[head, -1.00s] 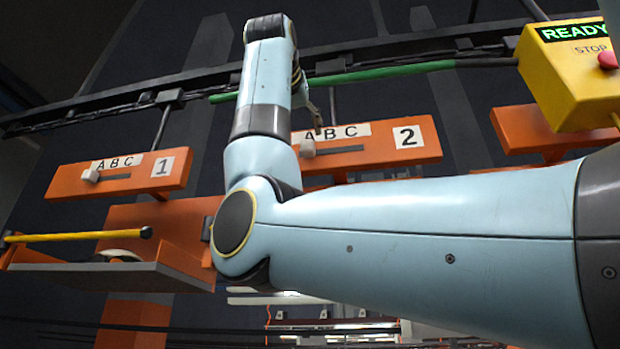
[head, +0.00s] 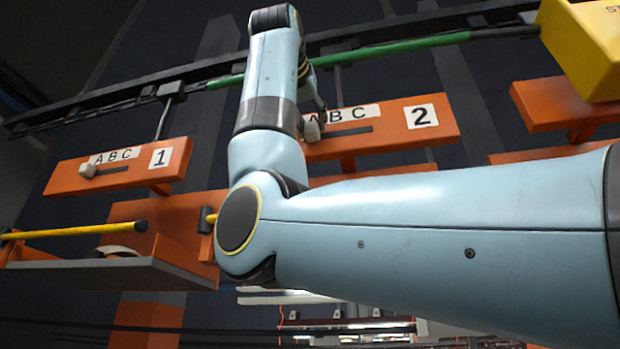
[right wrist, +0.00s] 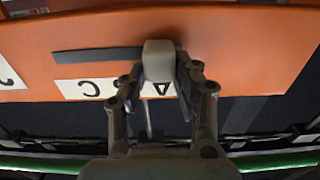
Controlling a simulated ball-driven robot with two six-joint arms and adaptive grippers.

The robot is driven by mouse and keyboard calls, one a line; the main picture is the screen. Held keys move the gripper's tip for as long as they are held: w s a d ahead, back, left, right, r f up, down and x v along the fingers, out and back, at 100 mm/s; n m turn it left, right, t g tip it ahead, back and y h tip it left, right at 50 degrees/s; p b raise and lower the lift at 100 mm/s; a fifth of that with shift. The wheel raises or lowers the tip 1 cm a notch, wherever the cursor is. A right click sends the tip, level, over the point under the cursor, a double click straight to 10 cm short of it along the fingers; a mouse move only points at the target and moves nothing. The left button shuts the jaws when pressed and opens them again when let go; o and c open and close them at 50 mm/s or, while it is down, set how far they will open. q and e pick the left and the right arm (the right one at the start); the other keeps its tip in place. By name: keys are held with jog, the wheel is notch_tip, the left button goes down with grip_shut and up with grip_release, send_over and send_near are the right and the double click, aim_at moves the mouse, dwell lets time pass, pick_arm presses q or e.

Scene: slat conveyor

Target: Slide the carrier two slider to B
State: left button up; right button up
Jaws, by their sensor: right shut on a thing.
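The carrier two panel (head: 385,142) is an orange board with an A B C strip (head: 352,114), a dark slot and a "2" card. Its pale slider knob (head: 312,131) is at the slot's A end; it also shows in the right wrist view (right wrist: 158,60), where the slot (right wrist: 95,54) runs left from it. My right gripper (head: 318,113) is at the knob, and in the right wrist view (right wrist: 158,78) its fingers are shut on it from both sides. The B mark is partly hidden there by a finger. My left gripper is not in view.
Carrier one (head: 120,168), with its own slider, is at the left. A yellow bar (head: 70,233) and an orange tray stand below it. A yellow box (head: 590,50) is at the upper right. A green rail (head: 410,45) runs behind the panels.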

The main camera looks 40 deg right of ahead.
aim_at(337, 129)
grip_shut()
jog(key=shift+s+d, duration=0.1)
jog(key=shift+d, duration=0.05)
jog(key=s+d+b, duration=0.2)
jog(key=s+d, duration=0.1)
jog(key=shift+s+f, duration=0.1)
jog(key=shift+s, duration=0.2)
jog(key=shift+s+d, duration=0.1)
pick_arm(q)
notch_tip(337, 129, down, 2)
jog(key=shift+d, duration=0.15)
pick_arm(e)
jog(key=o, duration=1.1)
grip_release()
jog(key=shift+w, duration=0.2)
jog(key=shift+c, duration=0.2)
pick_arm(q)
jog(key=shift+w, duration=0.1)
